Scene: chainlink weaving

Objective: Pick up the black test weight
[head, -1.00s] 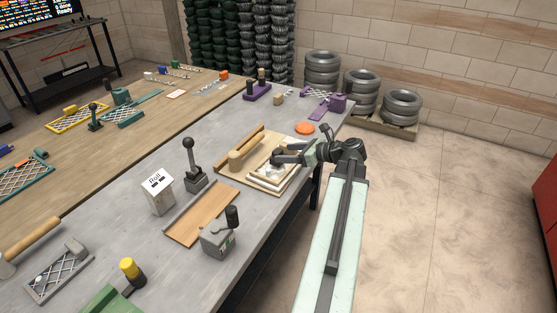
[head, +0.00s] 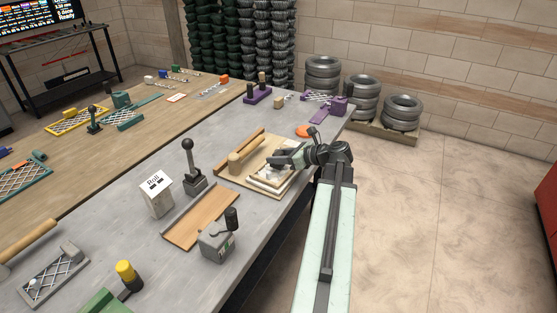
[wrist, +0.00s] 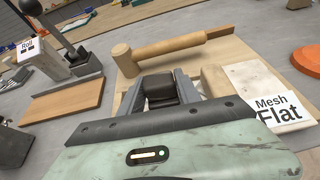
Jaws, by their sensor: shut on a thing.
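The black test weight (wrist: 160,92) is a dark block between the two grey fingers in the wrist view. My gripper (wrist: 163,84) is shut on it. In the head view my gripper (head: 280,158) is over the wooden board with the "Mesh Flat" card (wrist: 275,106). The weight is hidden or too small to make out there. Whether it touches the board below, I cannot tell.
A wooden mallet (wrist: 160,56) lies just beyond the fingers. A brown board (head: 201,219), a "Roll" box (head: 156,195) and a black-knobbed lever (head: 190,168) stand to the left. An orange disc (head: 303,131) lies beyond my gripper. Bare floor is on the right.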

